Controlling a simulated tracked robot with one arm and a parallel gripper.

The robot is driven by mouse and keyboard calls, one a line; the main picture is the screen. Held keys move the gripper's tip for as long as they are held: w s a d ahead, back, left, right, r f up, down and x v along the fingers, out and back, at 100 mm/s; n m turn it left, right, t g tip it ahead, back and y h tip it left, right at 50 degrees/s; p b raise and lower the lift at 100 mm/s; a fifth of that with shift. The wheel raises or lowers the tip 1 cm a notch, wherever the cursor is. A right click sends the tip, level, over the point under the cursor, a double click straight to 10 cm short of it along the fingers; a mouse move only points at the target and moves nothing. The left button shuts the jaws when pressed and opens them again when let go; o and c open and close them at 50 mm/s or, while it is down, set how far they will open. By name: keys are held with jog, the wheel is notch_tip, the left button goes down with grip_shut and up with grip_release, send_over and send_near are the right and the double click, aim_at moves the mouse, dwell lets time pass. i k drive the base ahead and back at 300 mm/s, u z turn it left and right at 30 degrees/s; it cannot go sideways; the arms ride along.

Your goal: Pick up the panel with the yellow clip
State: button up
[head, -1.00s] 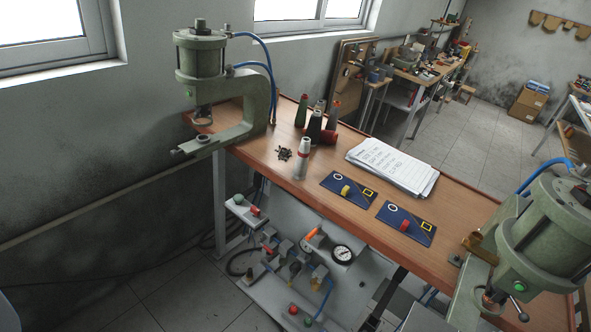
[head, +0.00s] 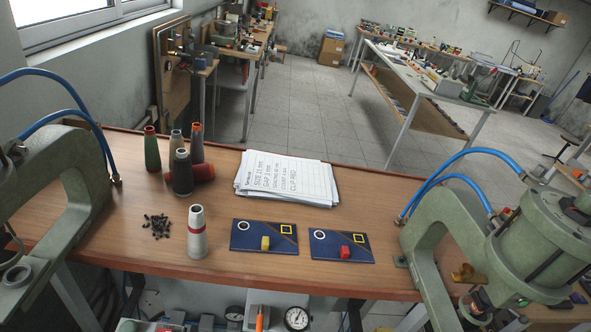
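Two dark blue panels lie flat side by side near the front edge of the wooden bench. The left panel (head: 250,243) carries a yellow clip (head: 265,243), a white ring mark and a yellow square outline. The right panel (head: 325,254) carries a red clip (head: 345,252) and similar marks. The panels are apart, with a narrow gap between them. My gripper does not show in this view.
Green presses stand at the left (head: 70,185) and right (head: 545,235) with blue hoses. A white-and-red cone (head: 197,235), dark screws (head: 157,226), several cones (head: 182,175) and a paper stack (head: 285,178) share the bench (head: 390,200). Gauges sit below its front edge.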

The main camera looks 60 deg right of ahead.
aim_at(249, 235)
jog(key=z, duration=0.45)
jog(key=i, duration=0.85)
jog(key=z, duration=0.6)
jog(key=k, duration=0.7)
jog(key=z, duration=0.25)
jog(key=i, duration=0.75)
jog(key=u, duration=0.15)
